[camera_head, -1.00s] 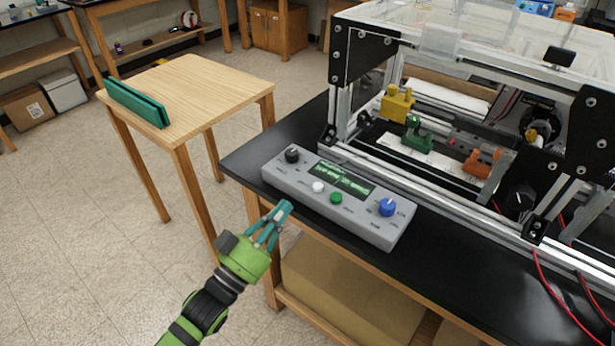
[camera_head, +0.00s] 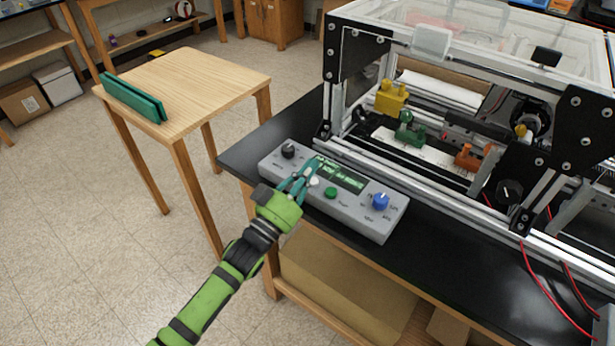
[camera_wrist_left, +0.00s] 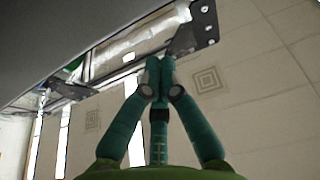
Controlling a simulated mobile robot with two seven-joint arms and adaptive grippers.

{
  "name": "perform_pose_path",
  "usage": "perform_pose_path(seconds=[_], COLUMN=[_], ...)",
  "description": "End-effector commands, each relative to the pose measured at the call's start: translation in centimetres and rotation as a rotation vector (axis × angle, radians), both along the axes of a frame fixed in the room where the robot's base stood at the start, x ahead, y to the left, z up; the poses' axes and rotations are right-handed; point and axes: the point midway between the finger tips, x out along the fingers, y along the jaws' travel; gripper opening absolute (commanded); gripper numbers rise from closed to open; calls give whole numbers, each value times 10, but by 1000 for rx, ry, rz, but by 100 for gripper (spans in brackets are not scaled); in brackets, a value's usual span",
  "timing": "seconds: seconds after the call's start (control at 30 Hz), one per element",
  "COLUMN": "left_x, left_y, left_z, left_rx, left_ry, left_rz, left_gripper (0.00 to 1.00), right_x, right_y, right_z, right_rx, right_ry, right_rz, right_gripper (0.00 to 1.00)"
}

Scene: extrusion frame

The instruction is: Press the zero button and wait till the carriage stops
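The grey control box (camera_head: 362,217) lies near the front edge of the black bench. It has a lit green display (camera_head: 349,181), a white button (camera_head: 314,181), a green button (camera_head: 331,193), a blue knob (camera_head: 381,201) and a black knob (camera_head: 288,150). The labels are too small to read, so I cannot tell which button is zero. My left gripper (camera_head: 317,163) is over the box, beside the white button, covering the display's left end. I cannot tell whether it touches. In the left wrist view its fingertips (camera_wrist_left: 158,64) meet, with nothing between them. My right gripper is out of view.
The metal extrusion frame (camera_head: 440,210) stands behind the box, with yellow (camera_head: 391,98), green (camera_head: 410,137) and orange (camera_head: 468,157) blocks inside. I cannot single out the carriage. A wooden table (camera_head: 205,85) stands left. Red cables (camera_head: 546,287) hang at right.

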Motion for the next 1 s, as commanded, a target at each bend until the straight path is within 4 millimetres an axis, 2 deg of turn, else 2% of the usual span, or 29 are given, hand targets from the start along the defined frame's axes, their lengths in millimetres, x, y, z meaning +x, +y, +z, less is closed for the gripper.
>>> perform_pose_path(seconds=[0.03,0.2,0.63,0.87,1.0], left_x=[-1,-1,-2,-2,-2], left_y=[1,1,1,1,1], left_z=[-15,-30,-35,-54,-55], left_rx=[6,5,4,4,7], left_ry=[14,9,8,8,12], left_rz=[2,2,1,1,2], left_gripper=[0,0,0,0,0], right_x=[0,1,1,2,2], right_y=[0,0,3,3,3], right_z=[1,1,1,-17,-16], right_rx=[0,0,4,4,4], right_ry=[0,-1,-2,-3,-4], right_rz=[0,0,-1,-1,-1], right_gripper=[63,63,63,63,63])
